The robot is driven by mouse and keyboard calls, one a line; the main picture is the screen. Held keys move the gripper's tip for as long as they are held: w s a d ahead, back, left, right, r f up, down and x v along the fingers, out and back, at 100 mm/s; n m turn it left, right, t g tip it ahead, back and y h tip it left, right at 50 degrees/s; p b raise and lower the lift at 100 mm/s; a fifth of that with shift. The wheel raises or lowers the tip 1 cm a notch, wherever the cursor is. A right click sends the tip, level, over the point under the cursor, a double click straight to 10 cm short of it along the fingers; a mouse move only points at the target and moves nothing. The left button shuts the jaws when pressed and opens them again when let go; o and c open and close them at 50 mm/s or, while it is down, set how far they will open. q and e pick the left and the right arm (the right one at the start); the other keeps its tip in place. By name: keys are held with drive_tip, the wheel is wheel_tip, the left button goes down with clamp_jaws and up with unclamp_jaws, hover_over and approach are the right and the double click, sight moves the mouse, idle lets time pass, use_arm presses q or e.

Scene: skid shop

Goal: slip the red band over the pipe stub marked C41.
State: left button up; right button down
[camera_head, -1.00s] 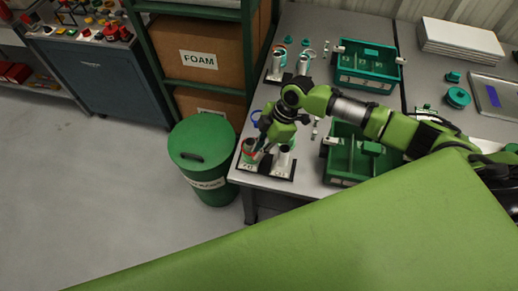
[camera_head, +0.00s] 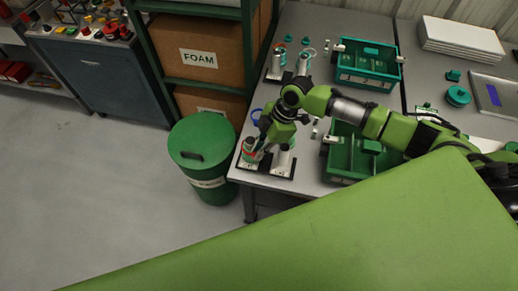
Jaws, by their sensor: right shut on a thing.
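Two pale pipe stubs stand upright on a dark base plate (camera_head: 268,171) at the table's near left corner. The left stub (camera_head: 247,162) has the red band (camera_head: 249,154) at its upper part; the right stub (camera_head: 283,161) shows no red. My right gripper (camera_head: 259,146) is shut at the left stub's top, pointing down, and appears to hold the red band. Its fingers hide part of the stub and band, so I cannot tell how far the band is over the stub. No C41 marking is legible. My left gripper is not in view.
A blue ring (camera_head: 256,115) lies behind the base. Another stand with two stubs (camera_head: 279,62) is farther back. Two green bins, a near one (camera_head: 338,168) and a far one (camera_head: 369,81), stand to the right. A green drum (camera_head: 190,128) stands left of the table.

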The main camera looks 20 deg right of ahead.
drive_tip(key=shift+f, duration=0.4)
drive_tip(key=c, duration=2)
unclamp_jaws()
drive_tip(key=o, duration=0.4)
drive_tip(key=shift+c, duration=0.2)
drive_tip(key=shift+w, duration=0.1)
wheel_tip(320, 180, up, 11)
drive_tip(key=p, duration=0.9)
